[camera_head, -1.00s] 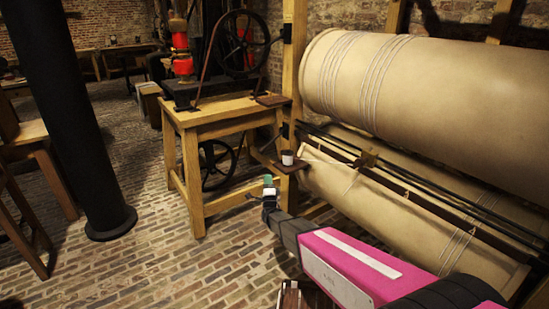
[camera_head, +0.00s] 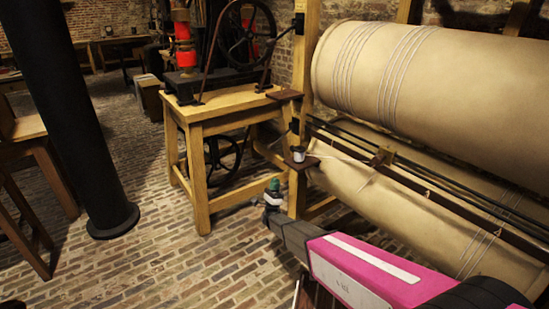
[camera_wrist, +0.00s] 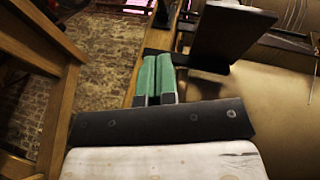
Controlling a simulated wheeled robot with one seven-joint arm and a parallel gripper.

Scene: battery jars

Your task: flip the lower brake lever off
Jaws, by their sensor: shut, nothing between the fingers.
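In the head view, a small dark red-brown board (camera_head: 301,163) sticks out low on the wooden post, beside the lower roll; I take it for the lower brake lever. A small pot with a pale band (camera_head: 298,154) stands on it. A similar upper board (camera_head: 284,94) sits higher on the post. My gripper (camera_head: 273,185), with green fingers, is below and left of the lower board, apparently apart from it. In the wrist view, my fingers (camera_wrist: 155,75) are pressed together and empty. A dark flat board (camera_wrist: 232,35), seemingly the lower one, is to their upper right.
Two large tan rolls, upper (camera_head: 430,85) and lower (camera_head: 390,200), fill the right. A wooden bench (camera_head: 225,105) with a wheeled machine stands behind my gripper. A black column (camera_head: 75,120) stands at left. The brick floor (camera_head: 150,260) between is clear.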

